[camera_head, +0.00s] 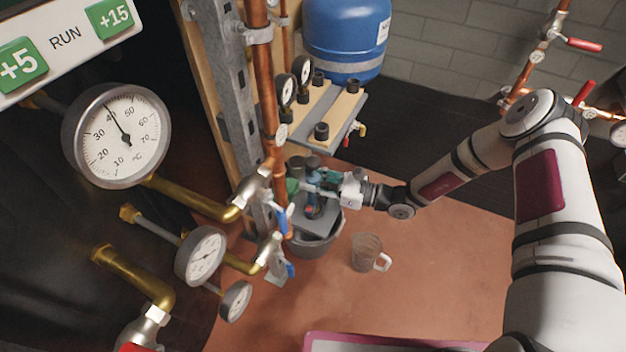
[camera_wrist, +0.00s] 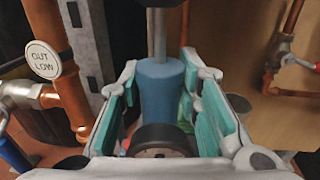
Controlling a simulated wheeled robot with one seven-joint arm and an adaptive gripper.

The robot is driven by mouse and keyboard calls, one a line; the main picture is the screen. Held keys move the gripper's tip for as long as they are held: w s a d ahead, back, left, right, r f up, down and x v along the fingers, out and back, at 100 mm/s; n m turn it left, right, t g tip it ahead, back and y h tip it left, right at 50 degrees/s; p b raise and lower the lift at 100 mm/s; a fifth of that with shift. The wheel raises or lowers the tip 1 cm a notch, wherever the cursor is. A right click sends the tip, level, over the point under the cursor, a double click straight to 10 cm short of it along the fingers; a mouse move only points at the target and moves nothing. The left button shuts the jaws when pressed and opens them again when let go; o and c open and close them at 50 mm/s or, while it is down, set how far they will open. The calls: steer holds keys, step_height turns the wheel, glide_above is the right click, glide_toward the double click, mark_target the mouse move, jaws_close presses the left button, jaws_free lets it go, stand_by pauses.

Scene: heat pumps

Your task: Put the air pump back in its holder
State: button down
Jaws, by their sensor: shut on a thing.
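My gripper (camera_head: 318,188) is beside the copper pipe and grey upright, above a grey bucket (camera_head: 318,243). In the wrist view its two teal-padded fingers (camera_wrist: 160,95) stand on either side of a blue cylinder (camera_wrist: 161,88) with a grey metal rod (camera_wrist: 158,35) rising from it. I take this to be the air pump, held between the fingers. A dark round part (camera_wrist: 160,140) lies close to the camera between the finger bases. In the head view the pump is small and partly hidden by the gripper and pipes. I cannot tell which part is its holder.
A glass mug (camera_head: 367,252) stands on the floor right of the bucket. Gauges (camera_head: 118,135) and brass pipes fill the left. A shelf with black knobs (camera_head: 322,131) and a blue tank (camera_head: 347,38) are behind. Open floor lies to the right.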

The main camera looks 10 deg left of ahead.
steer(key=shift+f, duration=0.4)
stand_by(0.4)
steer(key=c, duration=1.1)
jaws_free()
steer(key=v, duration=0.8)
steer(key=shift+d, duration=0.3)
stand_by(0.5)
